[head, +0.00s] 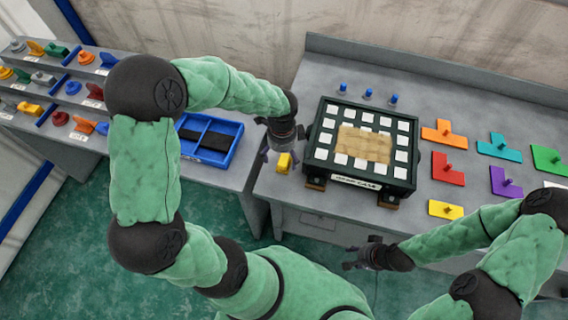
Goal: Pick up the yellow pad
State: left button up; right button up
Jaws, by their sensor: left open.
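A small yellow block-like piece (284,163) sits on the grey bench just left of the dark case. My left gripper (272,152) is open and close beside and above this piece; I cannot tell whether they touch. A flat yellow piece with a knob (446,209) lies near the bench's front edge, right of the case. The picture does not settle which yellow piece is the pad. My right gripper (348,258) is in front of the bench, apart from both; its jaw opening is too small to tell.
The dark green case (312,158) holds white squares around a tan panel (365,145). Blue pegs (368,94) stand behind it. Orange, teal, red, purple and green pieces lie to the right. A blue tray (237,139) and a stepped rack of coloured parts are left.

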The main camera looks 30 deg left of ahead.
aim_at(282, 159)
pick_arm(q)
notch_tip(282, 159, down, 4)
jog(key=shift+r+b, duration=0.25)
jog(key=shift+b, duration=0.3)
jog(key=c, duration=1.4)
jog(key=shift+r, duration=0.15)
jog(key=shift+r+p, duration=0.3)
jog(key=shift+r, duration=0.25)
notch_tip(282, 159, up, 2)
jog(key=shift+r+p, duration=0.2)
jog(key=shift+p, duration=0.25)
jog(key=s+d+r+p, duration=0.1)
jog(key=s+d+r, duration=0.1)
jog(key=s+r, duration=0.1)
jog(key=s+d+r+p, duration=0.2)
jog(key=s+d+r, duration=0.1)
jog(key=s, duration=0.1)
jog(key=s+d+r+p, duration=0.1)
jog(key=s+d+r, duration=0.2)
jog(key=s, duration=0.1)
jog(key=shift+d+r, duration=0.2)
jog(key=shift+d, duration=0.05)
jog(key=shift+c, duration=0.2)
